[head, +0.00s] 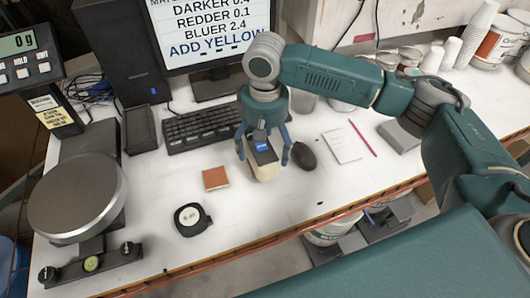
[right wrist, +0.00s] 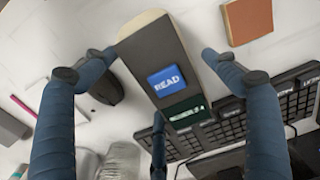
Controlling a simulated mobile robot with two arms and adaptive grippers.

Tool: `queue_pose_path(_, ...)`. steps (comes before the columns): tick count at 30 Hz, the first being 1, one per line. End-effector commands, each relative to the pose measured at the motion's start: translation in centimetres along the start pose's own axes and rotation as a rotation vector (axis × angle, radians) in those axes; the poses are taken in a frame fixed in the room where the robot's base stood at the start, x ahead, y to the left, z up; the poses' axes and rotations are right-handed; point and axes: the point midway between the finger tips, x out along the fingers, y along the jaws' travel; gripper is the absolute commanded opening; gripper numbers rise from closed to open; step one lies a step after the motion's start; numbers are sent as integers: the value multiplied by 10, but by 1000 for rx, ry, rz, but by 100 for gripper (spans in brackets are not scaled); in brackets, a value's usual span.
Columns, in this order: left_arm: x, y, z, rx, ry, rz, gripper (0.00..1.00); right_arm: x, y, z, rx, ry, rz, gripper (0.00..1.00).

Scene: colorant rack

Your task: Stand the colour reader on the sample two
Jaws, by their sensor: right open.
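The colour reader (head: 265,168) is a cream block with a dark top and a blue button. It stands on the white bench in front of the keyboard. In the right wrist view the reader (right wrist: 158,50) shows its READ button and a small green screen. My right gripper (head: 263,158) is open above the reader, with its fingers on either side of it and gaps visible in the wrist view. A brown-orange square sample (head: 215,178) lies flat to the left of the reader; it also shows in the right wrist view (right wrist: 247,20). I cannot read a number on it. My left gripper is out of view.
A black mouse (head: 305,156) lies close to the right of the reader. A notepad (head: 342,145) and pink pencil (head: 363,138) lie right.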

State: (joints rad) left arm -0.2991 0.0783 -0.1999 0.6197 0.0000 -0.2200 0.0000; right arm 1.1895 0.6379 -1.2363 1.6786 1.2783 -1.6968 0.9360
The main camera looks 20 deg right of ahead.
Motion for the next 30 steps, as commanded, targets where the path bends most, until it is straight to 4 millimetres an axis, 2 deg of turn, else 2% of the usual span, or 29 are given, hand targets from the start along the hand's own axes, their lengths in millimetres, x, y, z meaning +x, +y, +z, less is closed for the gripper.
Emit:
queue_pose_path(6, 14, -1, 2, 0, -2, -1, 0, -47, -1, -1, 0, 5, -2, 86)
queue_pose_path(13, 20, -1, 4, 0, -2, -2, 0, -85, 0, -1, 0, 2, 0, 86)
queue_pose_path(18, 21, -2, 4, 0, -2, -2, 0, -96, 0, 0, 1, 1, 0, 86)
queue_pose_path(30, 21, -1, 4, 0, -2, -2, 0, -96, 0, 0, 1, 0, 0, 86)
